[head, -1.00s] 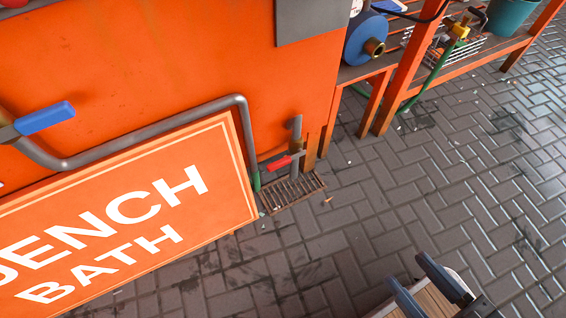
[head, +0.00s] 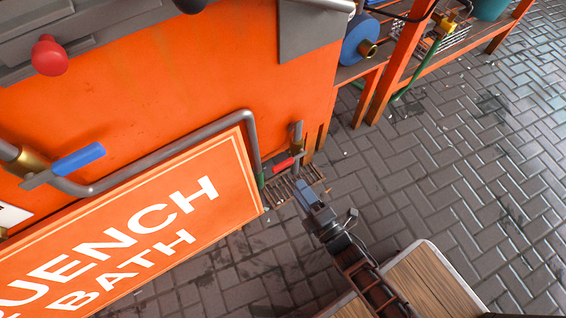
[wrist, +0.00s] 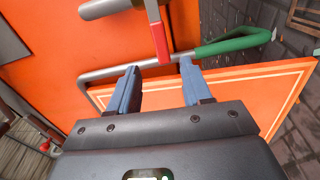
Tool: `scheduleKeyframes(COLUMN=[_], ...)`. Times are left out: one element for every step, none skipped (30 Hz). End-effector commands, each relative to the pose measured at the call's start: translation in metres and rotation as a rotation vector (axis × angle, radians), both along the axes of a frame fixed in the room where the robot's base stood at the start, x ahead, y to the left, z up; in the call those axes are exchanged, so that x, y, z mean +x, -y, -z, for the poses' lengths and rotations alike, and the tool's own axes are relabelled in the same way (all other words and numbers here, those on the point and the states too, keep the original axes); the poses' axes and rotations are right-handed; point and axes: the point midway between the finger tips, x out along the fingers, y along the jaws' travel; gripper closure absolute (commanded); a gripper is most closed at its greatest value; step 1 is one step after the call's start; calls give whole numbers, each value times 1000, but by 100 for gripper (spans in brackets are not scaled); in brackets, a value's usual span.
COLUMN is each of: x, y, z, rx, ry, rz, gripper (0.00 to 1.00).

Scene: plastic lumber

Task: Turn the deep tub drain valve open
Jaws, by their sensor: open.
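A red-handled lever valve (head: 284,165) sits on a short upright pipe (head: 297,140) over the floor grate, by the right end of the orange tub (head: 200,80). A blue-handled valve (head: 78,160) is on the grey pipe at the left. I cannot tell from any label which is the drain valve. My gripper (head: 303,189) is open and empty, just below and right of the red handle. In the wrist view the red handle (wrist: 160,45) points down toward the gap between my blue fingers (wrist: 158,80), apparently not touching them.
An orange "QUENCH BATH" sign (head: 150,230) stands in front of the tub, its right edge close to my gripper. A grey pipe (head: 252,140) bends down behind it. A green-ended piece (wrist: 235,43) is near my right finger. An orange rack (head: 385,80) stands at the back right. Brick floor is open at right.

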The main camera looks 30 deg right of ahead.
Motion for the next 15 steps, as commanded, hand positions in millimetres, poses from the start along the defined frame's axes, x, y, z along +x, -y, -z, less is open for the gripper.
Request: scheduleKeyframes(x=[4, 6, 9, 10, 13, 16, 20, 24, 30, 35, 40, 46, 51, 55, 61], y=[2, 3, 3, 3, 3, 3, 4, 4, 4, 4, 4, 4, 4, 4, 4], z=[1, 1, 2, 3, 3, 3, 4, 3, 3, 4, 4, 4, 4, 4, 4], rx=[-22, -31, -40, -44, -46, -47, -47, -46, -46, -45, -44, -45, -44, -44, -44], ry=[1, 3, 3, 4, 4, 5, 5, 6, 7, 6, 6, 7, 7, 6, 5], rz=[-2, -4, -6, -6, -7, -7, -7, -6, -6, -6, -6, -6, -7, -7, -6], gripper=[51, 51, 51, 51, 51, 51, 51, 51, 51, 51, 51, 51, 51, 51, 51])
